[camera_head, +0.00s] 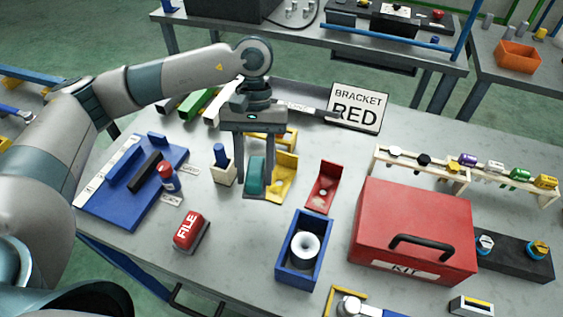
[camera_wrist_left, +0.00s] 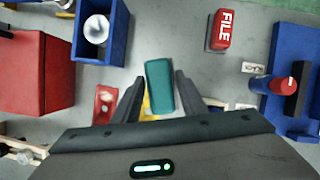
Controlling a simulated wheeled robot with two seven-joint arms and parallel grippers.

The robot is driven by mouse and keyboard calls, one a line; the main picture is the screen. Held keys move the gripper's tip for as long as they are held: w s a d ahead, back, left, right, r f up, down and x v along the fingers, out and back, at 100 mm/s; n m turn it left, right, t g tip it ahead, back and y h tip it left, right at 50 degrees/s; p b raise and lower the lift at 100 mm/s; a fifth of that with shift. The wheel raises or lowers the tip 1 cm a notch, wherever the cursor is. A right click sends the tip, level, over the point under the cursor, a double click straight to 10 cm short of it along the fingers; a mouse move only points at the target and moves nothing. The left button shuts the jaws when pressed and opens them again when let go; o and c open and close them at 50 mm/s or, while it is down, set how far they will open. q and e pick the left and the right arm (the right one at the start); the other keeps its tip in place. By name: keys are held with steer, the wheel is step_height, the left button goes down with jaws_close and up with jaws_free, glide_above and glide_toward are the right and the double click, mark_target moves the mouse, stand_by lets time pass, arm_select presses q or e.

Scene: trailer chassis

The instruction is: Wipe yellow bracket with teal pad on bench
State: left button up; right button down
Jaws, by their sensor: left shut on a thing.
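My left gripper (camera_head: 255,185) points down over the bench (camera_head: 335,250), shut on the teal pad (camera_head: 256,172). The pad also shows between the fingers in the left wrist view (camera_wrist_left: 159,86). The yellow bracket (camera_head: 284,180) stands on the bench just right of the pad in the head view, close beside it. I cannot tell whether they touch. In the left wrist view only a yellow strip of the bracket (camera_wrist_left: 147,108) shows beside the pad; the gripper hides the rest. My right gripper is not in view.
A red bracket (camera_head: 322,187) stands right of the yellow one. A blue bin (camera_head: 285,272), red kit box (camera_head: 412,220) and red FILE block (camera_head: 190,230) are nearer the front. Left are a small holder (camera_head: 223,174) and blue board (camera_head: 110,213).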

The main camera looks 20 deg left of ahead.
arm_select(q)
steer(key=w+d+n+t+h, duration=0.2)
steer(key=w+d+n+h, duration=0.1)
steer(key=n, duration=0.9)
steer(key=shift+w+d+f+t+b, duration=0.2)
steer(key=shift+w+d+t+b, duration=0.15)
steer(key=shift+d, duration=0.55)
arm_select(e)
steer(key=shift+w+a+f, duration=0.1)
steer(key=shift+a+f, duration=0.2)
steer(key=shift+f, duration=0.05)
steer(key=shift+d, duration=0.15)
arm_select(q)
steer(key=shift+f, duration=0.1)
glide_above(282, 195)
steer(key=shift+f+b, duration=0.4)
steer(key=shift+f, duration=2.5)
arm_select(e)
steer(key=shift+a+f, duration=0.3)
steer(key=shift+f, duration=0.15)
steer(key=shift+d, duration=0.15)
